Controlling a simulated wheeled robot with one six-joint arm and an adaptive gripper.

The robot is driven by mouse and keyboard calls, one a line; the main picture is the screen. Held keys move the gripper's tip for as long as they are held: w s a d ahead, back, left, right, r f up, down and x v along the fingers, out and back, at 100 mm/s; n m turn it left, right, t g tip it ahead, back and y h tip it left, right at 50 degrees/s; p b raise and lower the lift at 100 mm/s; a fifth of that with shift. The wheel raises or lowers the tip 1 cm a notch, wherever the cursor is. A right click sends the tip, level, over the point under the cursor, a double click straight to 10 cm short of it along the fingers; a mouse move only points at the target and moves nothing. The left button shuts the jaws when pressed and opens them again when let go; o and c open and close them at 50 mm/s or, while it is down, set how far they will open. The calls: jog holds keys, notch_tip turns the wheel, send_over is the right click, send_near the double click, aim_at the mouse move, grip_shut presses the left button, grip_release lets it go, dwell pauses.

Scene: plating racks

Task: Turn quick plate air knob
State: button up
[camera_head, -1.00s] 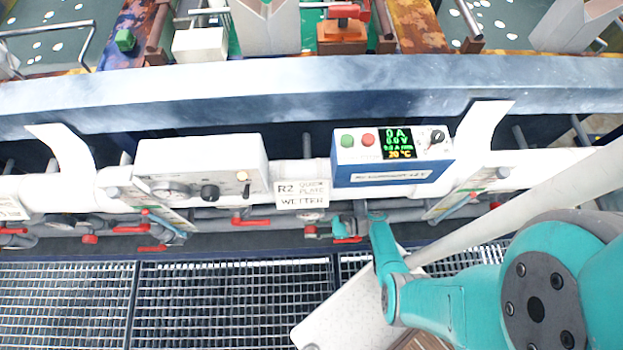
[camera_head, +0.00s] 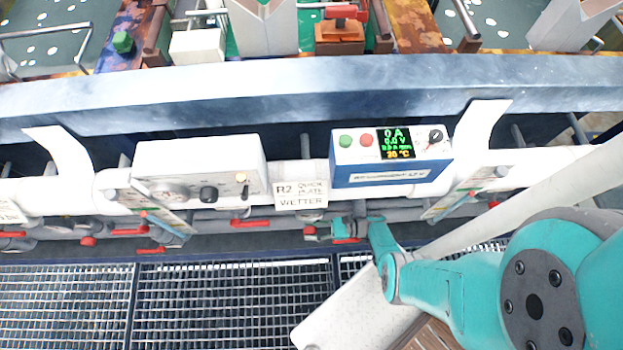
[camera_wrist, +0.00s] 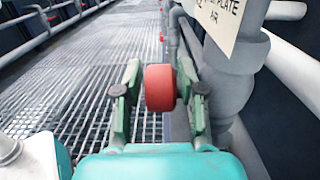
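The red air knob (camera_wrist: 159,87) shows in the wrist view, beside a white label (camera_wrist: 228,22) on which "PLATE" and "AIR" can be read. My gripper (camera_wrist: 158,92) is open, with one green finger on each side of the knob. A narrow gap shows between the left finger and the knob; the right finger is closer, and I cannot tell whether it touches. In the head view my gripper (camera_head: 362,228) is at the pipes below the blue control box, small and partly hidden.
The blue control box (camera_head: 391,158) and a white box with dials (camera_head: 200,172) hang on the white rail. Grey pipes with red handles (camera_head: 257,224) run below. A vertical grey pipe (camera_wrist: 233,75) stands close right of my gripper. Metal grating (camera_head: 230,300) lies below.

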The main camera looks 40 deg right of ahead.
jog(key=shift+d, duration=0.1)
jog(key=v, duration=0.7)
jog(key=shift+s, duration=0.15)
jog(key=shift+d, duration=0.1)
dwell(0.4)
jog(key=shift+f, duration=0.1)
jog(key=shift+s+d+r+g+h, duration=0.7)
jog(key=shift+r+g+h, duration=0.6)
jog(key=shift+r+h, duration=0.75)
jog(key=shift+r+x, duration=0.1)
jog(key=shift+x, duration=2.55)
jog(key=shift+r+x, duration=0.15)
jog(key=shift+x, duration=2.5)
jog(key=shift+w, duration=0.15)
